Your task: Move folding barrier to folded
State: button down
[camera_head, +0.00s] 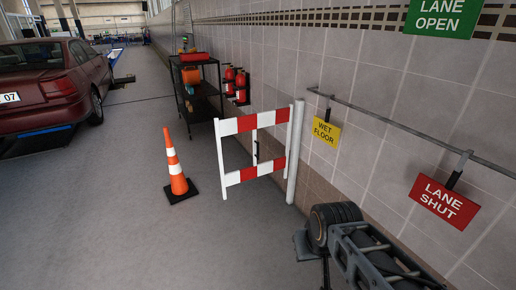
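The folding barrier (239,126) stands in the middle of the view, spread out from the wall side across the floor. It has white uprights and two red-and-white striped rails, one high and one low. Its right end is at a white post (295,152) close to the wall; its left upright stands free. A dark upright handle shows on the inner white bar between the rails. My grey and black arm shows at the lower right, in front of the barrier and apart from it. My gripper's fingertips cannot be made out clearly there.
An orange cone (174,168) stands left of the barrier. Behind are a black shelf cart (202,92) and red extinguishers (235,84) on the wall. A rail (405,127) with yellow and red signs runs along the right wall. A red car (50,80) is at left. The front-left floor is clear.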

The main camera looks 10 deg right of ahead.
aim_at(232, 126)
jog(key=z, duration=0.25)
jog(key=i, duration=1.85)
jog(key=u, duration=1)
jog(key=i, duration=0.5)
jog(key=u, duration=0.2)
